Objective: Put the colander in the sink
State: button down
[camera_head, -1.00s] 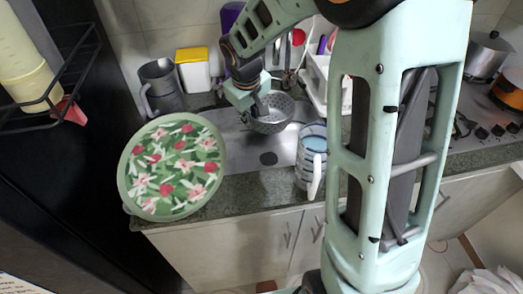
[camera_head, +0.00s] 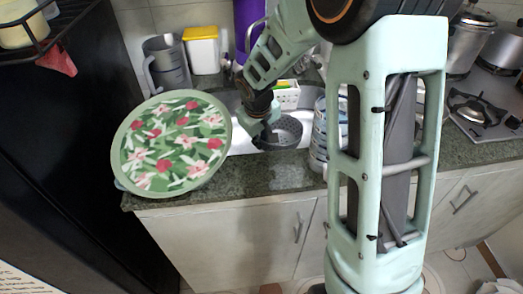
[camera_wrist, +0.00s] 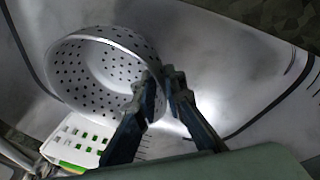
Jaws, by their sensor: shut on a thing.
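The colander (camera_head: 284,133) is a grey metal bowl with many small holes. My gripper (camera_head: 262,128) is shut on its rim in the head view. In the wrist view the colander (camera_wrist: 85,75) is tilted, with its rim between the fingers of my gripper (camera_wrist: 163,85). The sink (camera_head: 240,137) is a steel basin set in the counter. The colander is over or within the sink area; I cannot tell whether it touches the bottom. Part of the sink is hidden by the tray, my arm and the mug.
A round floral tray (camera_head: 172,143) stands at the left of the sink. A striped mug (camera_head: 319,140) is at the right front. A grey pitcher (camera_head: 166,66), a white and yellow container (camera_head: 202,50) and a white basket (camera_head: 286,96) stand behind.

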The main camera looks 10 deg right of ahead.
jog(key=shift+f+b, duration=0.35)
jog(key=shift+f, duration=1.45)
jog(key=shift+f, duration=0.1)
jog(key=shift+f, duration=0.15)
jog(key=c, duration=2)
grip_release()
jog(key=shift+r, duration=0.2)
jog(key=shift+r, duration=0.35)
jog(key=p+v, duration=0.2)
jog(key=v, duration=0.9)
jog(key=shift+s+r, duration=0.15)
jog(key=shift+s, duration=0.1)
